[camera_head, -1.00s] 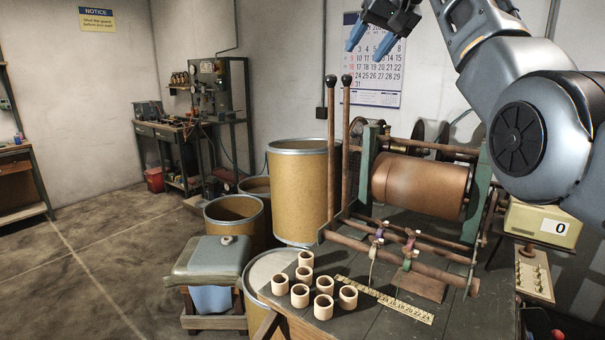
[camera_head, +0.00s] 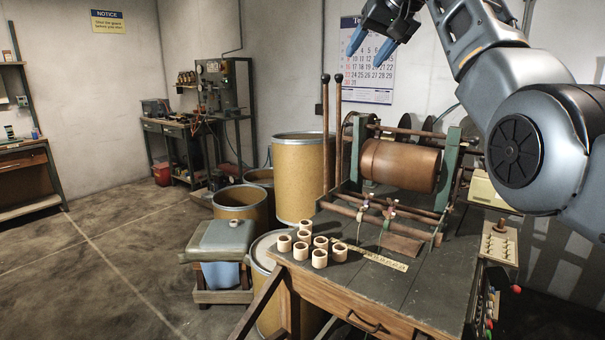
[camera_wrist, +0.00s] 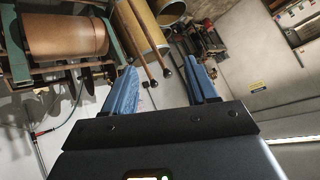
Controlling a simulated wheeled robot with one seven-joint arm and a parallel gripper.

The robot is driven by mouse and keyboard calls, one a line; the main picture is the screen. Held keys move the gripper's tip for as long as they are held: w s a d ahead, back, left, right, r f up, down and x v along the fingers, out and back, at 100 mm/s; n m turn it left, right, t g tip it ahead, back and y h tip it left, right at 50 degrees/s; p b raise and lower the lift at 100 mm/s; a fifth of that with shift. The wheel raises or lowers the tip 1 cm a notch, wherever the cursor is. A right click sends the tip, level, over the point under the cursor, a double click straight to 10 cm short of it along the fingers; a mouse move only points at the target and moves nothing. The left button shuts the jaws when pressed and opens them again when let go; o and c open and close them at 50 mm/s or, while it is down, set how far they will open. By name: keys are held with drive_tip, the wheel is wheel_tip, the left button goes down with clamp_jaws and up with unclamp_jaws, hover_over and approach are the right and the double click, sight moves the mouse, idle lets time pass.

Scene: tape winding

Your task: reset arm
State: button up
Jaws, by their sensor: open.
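My gripper (camera_head: 368,44) is raised high in front of the wall calendar in the head view, with its blue fingers apart and nothing between them. In the wrist view my gripper (camera_wrist: 163,88) also shows spread, empty blue fingers. My arm bends in from the right edge of the head view. The winding machine (camera_head: 447,168) with its brown drum (camera_head: 400,165) stands on the workbench below my gripper. The drum also shows at upper left in the wrist view (camera_wrist: 65,33).
Several tan cores (camera_head: 320,258) and a yellow ruler (camera_head: 385,260) lie on the workbench (camera_head: 430,290). Two upright poles (camera_head: 326,140) rise beside the machine. Tan drums (camera_head: 298,185) and a grey-lidded bin (camera_head: 222,240) stand left of the bench. Floor farther left is clear.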

wheel_tip(320, 180, down, 34)
drive_tip(key=s+d+m+t, duration=0.1)
drive_tip(key=s+d+t, duration=0.1)
drive_tip(key=s+d+f+t+h, duration=0.1)
drive_tip(key=s+d+f+h, duration=0.1)
drive_tip(key=s+f, duration=1.7)
drive_tip(key=s+d+f+t+h, duration=0.1)
drive_tip(key=s+f, duration=0.2)
drive_tip(key=s, duration=1.1)
drive_tip(key=s+d+f+t+h, duration=0.1)
drive_tip(key=s+d+f, duration=0.15)
drive_tip(key=s, duration=1.05)
drive_tip(key=s+r, duration=0.7)
drive_tip(key=s, duration=0.3)
drive_tip(key=s+r+t, duration=0.1)
drive_tip(key=s+r, duration=0.7)
drive_tip(key=s, duration=0.3)
drive_tip(key=shift+s+d+r, duration=0.25)
drive_tip(key=shift+r, duration=0.05)
